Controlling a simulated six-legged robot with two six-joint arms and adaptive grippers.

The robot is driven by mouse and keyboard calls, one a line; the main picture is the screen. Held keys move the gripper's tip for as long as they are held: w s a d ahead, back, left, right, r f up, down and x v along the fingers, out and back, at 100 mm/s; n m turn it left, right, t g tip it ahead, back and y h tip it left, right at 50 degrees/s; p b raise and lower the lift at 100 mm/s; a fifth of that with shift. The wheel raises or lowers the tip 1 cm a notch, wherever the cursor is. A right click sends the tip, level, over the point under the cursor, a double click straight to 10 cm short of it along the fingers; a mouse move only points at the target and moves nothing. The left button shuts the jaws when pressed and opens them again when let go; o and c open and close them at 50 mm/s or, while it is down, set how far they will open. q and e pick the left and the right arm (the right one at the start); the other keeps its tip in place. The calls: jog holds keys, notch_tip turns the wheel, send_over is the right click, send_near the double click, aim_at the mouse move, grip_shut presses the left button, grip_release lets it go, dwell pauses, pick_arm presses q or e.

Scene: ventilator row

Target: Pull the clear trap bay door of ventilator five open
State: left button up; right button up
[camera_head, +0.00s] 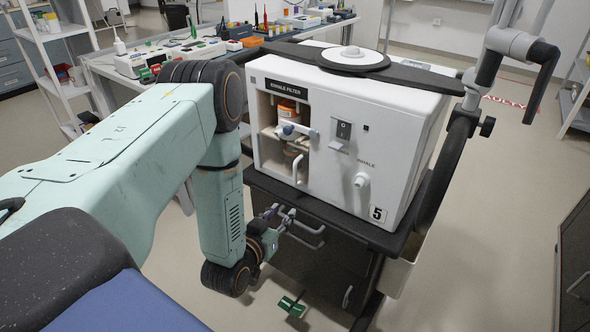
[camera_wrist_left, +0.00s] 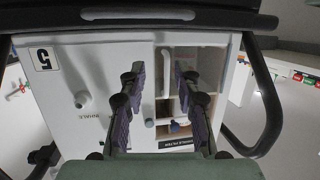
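The white ventilator (camera_head: 350,120) marked 5 stands on a dark cart. Its exhale-filter bay (camera_head: 266,145) is at the front left, with an orange-capped jar (camera_head: 288,110) and shelves visible inside. A white upright handle (camera_head: 297,168) is at the bay's lower right; it also shows in the wrist view (camera_wrist_left: 166,78), upside down. The clear pane is hard to see; the door looks shut. My left gripper (camera_head: 288,216) is low in front of the cart, below the handle and apart from it. In the wrist view its fingers (camera_wrist_left: 160,95) are spread and empty. My right gripper is out of view.
Drawer handles (camera_head: 304,238) project from the cart below. A cluttered bench (camera_head: 110,70) stands behind left. Floor to the right is clear.

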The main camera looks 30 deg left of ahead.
aim_at(294, 172)
pick_arm(q)
jog(key=shift+w+a+r+t+y+b, duration=0.1)
jog(key=shift+w+a+r+t+b, duration=0.3)
jog(key=shift+w+r, duration=0.85)
jog(key=shift+w+a+r+t+y+b, duration=0.1)
jog(key=shift+w+a+r+t+b, duration=0.35)
jog(key=shift+w, duration=1.5)
jog(key=shift+w+a+r+t+y+b, duration=0.15)
jog(key=shift+w+a+r+t, duration=0.55)
jog(key=shift+w, duration=0.9)
jog(key=shift+d+r, duration=0.1)
jog(key=shift+d, duration=0.15)
grip_shut()
